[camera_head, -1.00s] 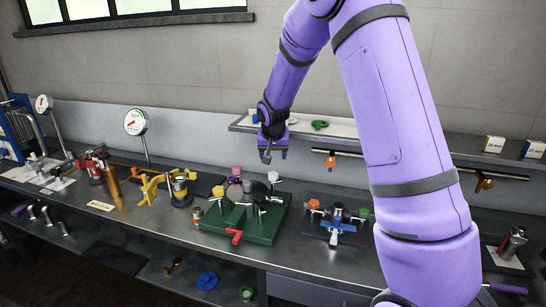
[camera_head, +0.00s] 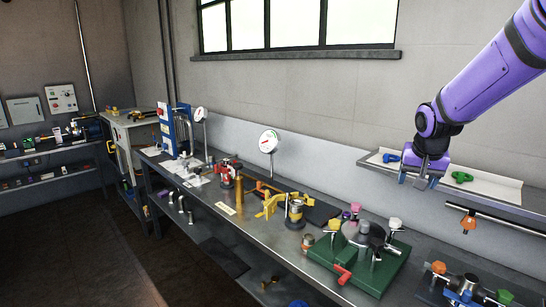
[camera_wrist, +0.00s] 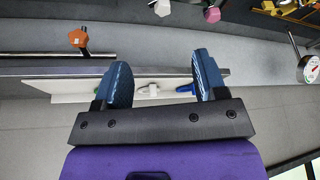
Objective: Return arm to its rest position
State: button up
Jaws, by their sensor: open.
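My purple arm (camera_head: 488,65) reaches in from the upper right in the head view. My gripper (camera_head: 418,181) points down in front of the wall shelf, above the workbench. In the wrist view my gripper (camera_wrist: 163,84) has its two blue-padded fingers wide apart with nothing held between them. Beyond the fingers, the shelf (camera_wrist: 60,88) carries a small white piece and green and blue pieces. In the head view a blue knob (camera_head: 391,158) and a green knob (camera_head: 462,177) lie on the shelf's white surface.
The workbench (camera_head: 195,195) holds a green fixture (camera_head: 375,270), a yellow bracket (camera_head: 270,204) and round gauges (camera_head: 269,142). An orange-knobbed valve (camera_head: 468,222) hangs under the shelf. A side bench (camera_head: 50,152) stands far left. The dark floor (camera_head: 70,250) at the left is clear.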

jog(key=s+a+r+n, duration=0.1)
jog(key=s+a+r, duration=0.1)
jog(key=s, duration=0.8)
jog(key=s+a+r+n+y, duration=0.1)
jog(key=s+r, duration=0.3)
jog(key=s, duration=0.6)
jog(key=s+a+r+n, duration=0.2)
jog(key=s+a+r, duration=0.1)
jog(key=s, duration=0.8)
jog(key=shift+t, duration=0.4)
